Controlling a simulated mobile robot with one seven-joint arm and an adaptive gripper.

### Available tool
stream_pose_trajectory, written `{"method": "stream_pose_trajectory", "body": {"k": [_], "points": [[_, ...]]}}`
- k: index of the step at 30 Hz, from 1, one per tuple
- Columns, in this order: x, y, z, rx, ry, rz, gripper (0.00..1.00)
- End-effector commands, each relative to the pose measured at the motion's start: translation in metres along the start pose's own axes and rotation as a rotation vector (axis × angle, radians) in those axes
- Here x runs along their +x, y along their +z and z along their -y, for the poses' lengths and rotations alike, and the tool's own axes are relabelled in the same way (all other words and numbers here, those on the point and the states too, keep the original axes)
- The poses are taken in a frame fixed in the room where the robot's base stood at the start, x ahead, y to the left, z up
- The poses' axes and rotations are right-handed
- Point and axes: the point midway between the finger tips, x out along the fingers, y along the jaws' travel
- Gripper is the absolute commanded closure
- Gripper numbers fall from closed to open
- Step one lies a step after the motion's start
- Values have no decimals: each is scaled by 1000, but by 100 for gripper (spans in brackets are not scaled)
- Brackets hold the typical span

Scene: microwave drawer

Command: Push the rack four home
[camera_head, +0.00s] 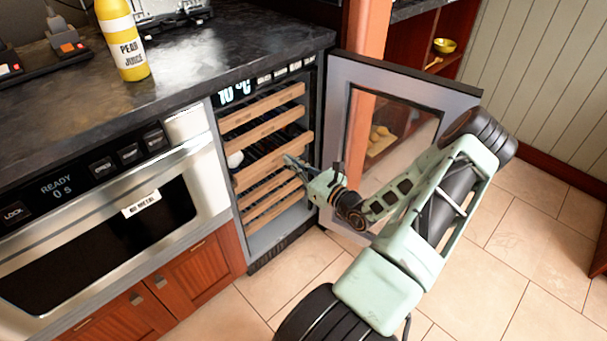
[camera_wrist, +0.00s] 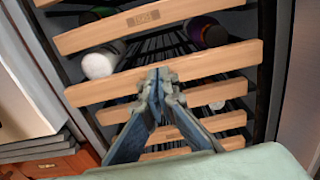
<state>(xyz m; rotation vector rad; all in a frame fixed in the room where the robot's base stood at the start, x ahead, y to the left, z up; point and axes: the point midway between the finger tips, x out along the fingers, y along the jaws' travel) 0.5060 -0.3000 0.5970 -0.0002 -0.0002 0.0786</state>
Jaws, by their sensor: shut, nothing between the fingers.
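The wine cooler holds a stack of wooden-fronted racks. One rack front (camera_head: 256,172) sticks out farther than those below it; in the wrist view it is the wide slat (camera_wrist: 100,89) behind my fingertips. My gripper (camera_head: 289,160) is shut and empty, its tips (camera_wrist: 159,73) in front of the middle of that slat. I cannot tell whether they touch it. My fingers hide the slat's middle, where a label could be. The rack above (camera_wrist: 205,16) has a small label too blurred to read, so I cannot confirm which rack is four.
The cooler's glass door (camera_head: 395,110) stands open to the right, close beside my arm. Bottles, one white-ended (camera_wrist: 98,63) and one dark (camera_wrist: 207,32), lie inside. A microwave drawer (camera_head: 110,215) is at left. A yellow juice bottle (camera_head: 123,45) stands on the counter.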

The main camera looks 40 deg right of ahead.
Motion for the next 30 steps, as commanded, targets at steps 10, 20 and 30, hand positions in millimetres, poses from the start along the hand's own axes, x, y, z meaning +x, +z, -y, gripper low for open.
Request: {"method": "stream_pose_trajectory", "body": {"k": [10,20,30], "points": [[19,0,1,0,-1,-1,100],[29,0,0,-1,2,-1,100],[69,0,0,0,1,0,100]]}}
